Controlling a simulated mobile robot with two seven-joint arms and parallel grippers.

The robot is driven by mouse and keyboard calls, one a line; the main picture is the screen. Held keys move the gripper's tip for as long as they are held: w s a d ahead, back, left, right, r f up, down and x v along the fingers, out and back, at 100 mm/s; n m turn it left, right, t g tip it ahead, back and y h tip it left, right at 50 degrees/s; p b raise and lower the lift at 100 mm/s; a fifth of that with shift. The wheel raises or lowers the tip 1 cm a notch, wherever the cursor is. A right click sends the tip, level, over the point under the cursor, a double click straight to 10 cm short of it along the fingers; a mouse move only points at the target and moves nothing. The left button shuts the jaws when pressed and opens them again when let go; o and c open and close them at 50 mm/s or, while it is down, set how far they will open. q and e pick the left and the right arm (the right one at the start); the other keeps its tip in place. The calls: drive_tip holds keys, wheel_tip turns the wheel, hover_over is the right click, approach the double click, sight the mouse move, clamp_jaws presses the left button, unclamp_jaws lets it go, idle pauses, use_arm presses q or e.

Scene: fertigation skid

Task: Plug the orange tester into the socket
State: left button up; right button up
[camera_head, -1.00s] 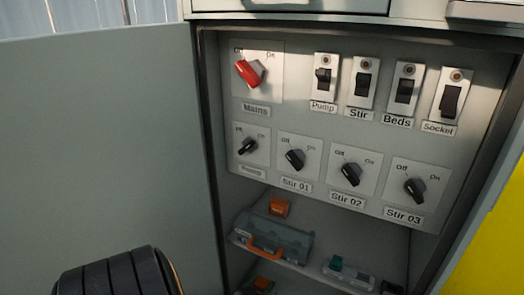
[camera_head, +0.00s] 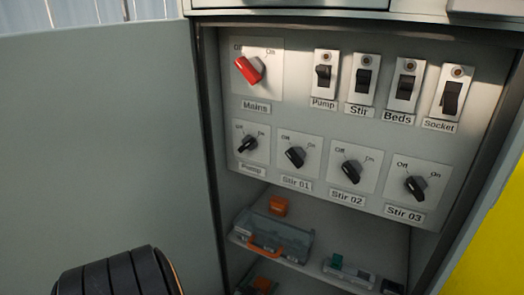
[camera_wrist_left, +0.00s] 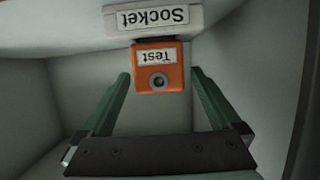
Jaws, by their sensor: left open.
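In the left wrist view, the orange tester (camera_wrist_left: 158,77) carries a white "Test" label and a round grey button-like part. It sits against the lower side of a white socket block (camera_wrist_left: 152,18) labelled "Socket", which shows upside down. A dark strip lies between them; I cannot tell how deep the tester sits. My left gripper (camera_wrist_left: 160,76) is open, its green fingers on either side of the tester with gaps to both. The fingers do not show in the head view, only a black ribbed part of my arm. My right gripper is not in view.
The grey cabinet's panel (camera_head: 270,115) holds a red Mains knob (camera_head: 248,70), black rotary knobs and rocker switches, including one labelled Socket (camera_head: 451,98). On the shelf below stand a grey toolbox (camera_head: 275,238) and a small orange block (camera_head: 278,206). The open door (camera_head: 100,150) fills the left.

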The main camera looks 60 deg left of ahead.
use_arm(q)
drive_tip(key=p+v, duration=0.6)
drive_tip(key=v, duration=0.6)
drive_tip(key=shift+s+p, duration=0.25)
drive_tip(key=shift+p, duration=0.1)
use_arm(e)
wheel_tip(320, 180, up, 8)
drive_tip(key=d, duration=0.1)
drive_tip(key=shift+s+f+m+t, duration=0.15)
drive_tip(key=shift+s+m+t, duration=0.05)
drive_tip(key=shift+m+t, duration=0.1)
use_arm(q)
drive_tip(key=shift+d, duration=0.1)
